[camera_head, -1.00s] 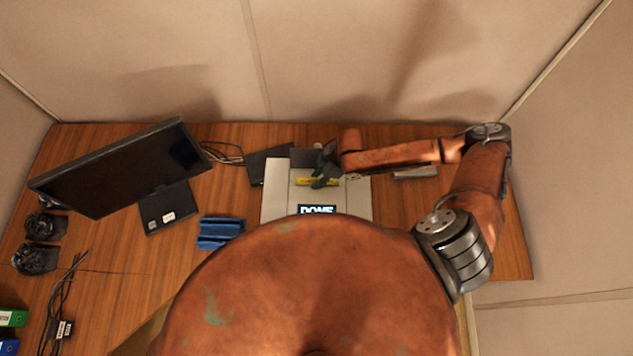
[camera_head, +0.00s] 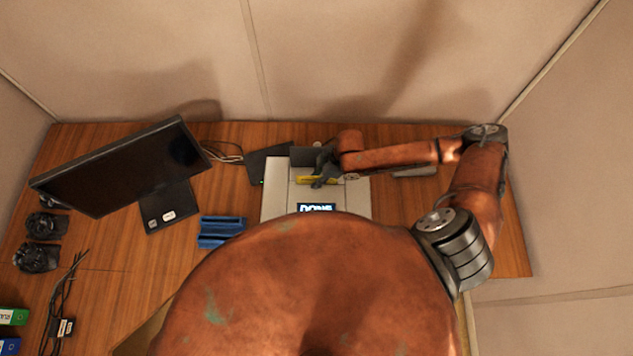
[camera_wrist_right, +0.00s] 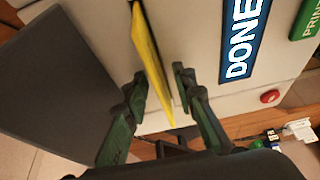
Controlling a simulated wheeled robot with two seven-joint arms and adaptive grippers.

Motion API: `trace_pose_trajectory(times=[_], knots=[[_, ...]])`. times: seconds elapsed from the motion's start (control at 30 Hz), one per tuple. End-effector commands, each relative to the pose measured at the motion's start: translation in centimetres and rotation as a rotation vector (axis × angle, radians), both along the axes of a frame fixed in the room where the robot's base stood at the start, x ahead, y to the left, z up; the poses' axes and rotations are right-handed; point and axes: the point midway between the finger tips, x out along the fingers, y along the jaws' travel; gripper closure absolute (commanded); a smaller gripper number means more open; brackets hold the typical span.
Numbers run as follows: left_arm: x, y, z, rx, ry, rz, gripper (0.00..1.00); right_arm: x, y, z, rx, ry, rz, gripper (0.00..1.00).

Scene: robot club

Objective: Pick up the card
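The yellow card (camera_wrist_right: 153,62) stands on edge at the white machine, between the two fingers of my right gripper (camera_wrist_right: 158,95) in the wrist view. The fingers are apart with a gap visible beside the card, so the gripper looks open around it. In the head view the card (camera_head: 306,180) shows as a yellow strip, partly hidden by the dark right gripper (camera_head: 322,174). The white machine (camera_head: 278,192) has a blue screen (camera_wrist_right: 244,40) reading DONE. My left gripper is not in view.
A green button (camera_wrist_right: 308,22) and a red button (camera_wrist_right: 270,97) are on the machine. A blue holder (camera_head: 221,232) and a monitor (camera_head: 120,170) stand to its left. A grey thing (camera_head: 415,171) lies at the right, where the wooden desk is mostly clear.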

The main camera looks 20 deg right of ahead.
Motion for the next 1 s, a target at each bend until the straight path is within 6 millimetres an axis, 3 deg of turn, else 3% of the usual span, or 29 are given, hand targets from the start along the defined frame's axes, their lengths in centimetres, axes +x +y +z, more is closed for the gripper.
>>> trace_pose_trajectory(times=[0.4,0.87,1.0], knots=[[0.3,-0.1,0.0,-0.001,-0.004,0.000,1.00,0.0,0.0,0.0,0.000,0.000,0.000,1.00],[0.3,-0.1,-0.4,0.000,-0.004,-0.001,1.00,0.1,0.0,0.2,0.000,-0.002,0.000,1.00],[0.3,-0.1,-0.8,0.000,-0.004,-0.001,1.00,0.1,0.0,2.1,0.000,-0.004,0.002,1.00]])
